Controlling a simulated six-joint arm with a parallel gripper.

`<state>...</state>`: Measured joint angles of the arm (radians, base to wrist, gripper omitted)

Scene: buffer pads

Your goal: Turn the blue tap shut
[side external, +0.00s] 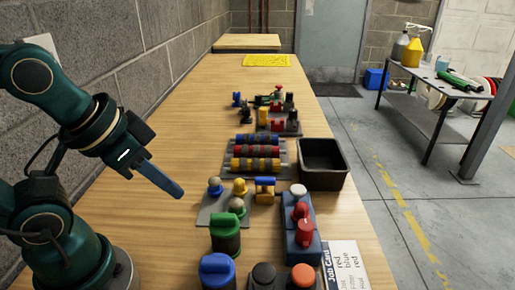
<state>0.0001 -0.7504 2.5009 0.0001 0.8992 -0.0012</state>
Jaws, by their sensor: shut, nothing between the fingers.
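The blue tap (218,268) appears to be the blue round piece with a raised ridge-like handle at the bottom edge of the view. Its lower part is cut off by the frame, and I cannot tell how far it is turned. A similar green tap (225,232) stands just behind it. My gripper (178,192) is shut and empty. It hangs above the left side of the table, up and to the left of both taps, apart from them.
A grey plate (208,218) with blue and yellow knobs lies near my gripper. Black and orange buttons (303,276), a blue block with red and white knobs (290,240), coloured rollers (257,150) and a black bin (345,178) stand around. The table's left strip is clear.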

